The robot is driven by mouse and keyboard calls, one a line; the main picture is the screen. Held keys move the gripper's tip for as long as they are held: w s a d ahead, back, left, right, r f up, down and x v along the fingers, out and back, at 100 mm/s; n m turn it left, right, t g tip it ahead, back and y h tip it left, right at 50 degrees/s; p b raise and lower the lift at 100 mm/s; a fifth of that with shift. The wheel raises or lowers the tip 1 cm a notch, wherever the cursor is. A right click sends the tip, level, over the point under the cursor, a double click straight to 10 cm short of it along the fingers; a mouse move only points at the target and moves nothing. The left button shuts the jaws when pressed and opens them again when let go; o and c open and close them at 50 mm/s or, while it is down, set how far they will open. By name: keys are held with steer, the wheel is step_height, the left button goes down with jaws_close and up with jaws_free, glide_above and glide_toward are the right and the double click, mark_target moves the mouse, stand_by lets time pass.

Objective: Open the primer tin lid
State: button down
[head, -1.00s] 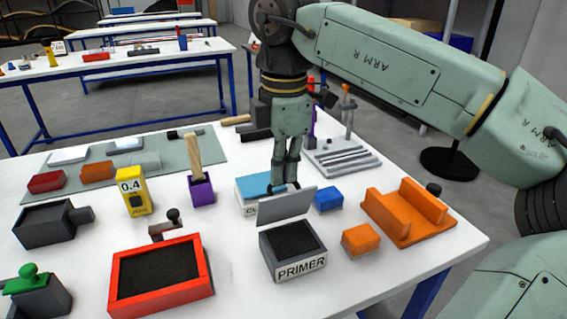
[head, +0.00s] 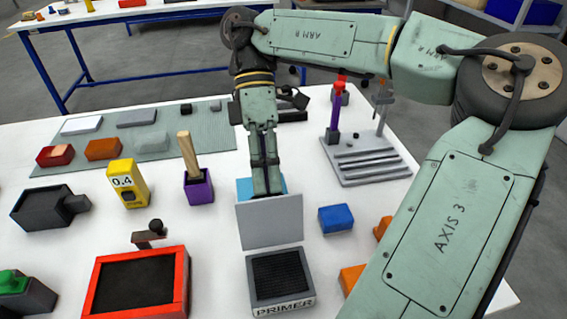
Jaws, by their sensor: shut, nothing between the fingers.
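The primer tin (head: 282,307) is a dark grey box with a white PRIMER label on its front, at the lower middle of the head view. Its grey lid (head: 268,223) stands raised, roughly upright, at the tin's back edge, and the dark ribbed inside shows. My gripper (head: 266,192) points down just behind the lid. Its fingers are shut with nothing between them. The lid's top edge hides the fingertips' lower end, so I cannot tell whether they touch the lid.
A light blue box (head: 243,188) is partly hidden behind the lid. A blue block (head: 335,219) stands right of the lid. A purple holder (head: 198,187) with a wooden handle and a red-framed tray (head: 180,285) are left. My arm covers the right side, partly hiding orange pieces.

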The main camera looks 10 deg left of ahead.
step_height(320, 180, down, 2)
steer(key=shift+s+f+g, duration=0.1)
steer(key=shift+f+g, duration=0.15)
steer(key=shift+g, duration=0.15)
steer(key=shift+f, duration=0.1)
steer(key=c, duration=2.3)
jaws_free()
steer(key=shift+o, duration=1.2)
steer(key=shift+w+f, duration=0.15)
steer(key=shift+w, duration=0.1)
steer(key=o, duration=0.4)
steer(key=shift+s, duration=0.15)
steer(key=shift+r, duration=0.2)
steer(key=shift+r, duration=0.15)
steer(key=shift+c, duration=0.3)
steer(key=shift+d, duration=0.15)
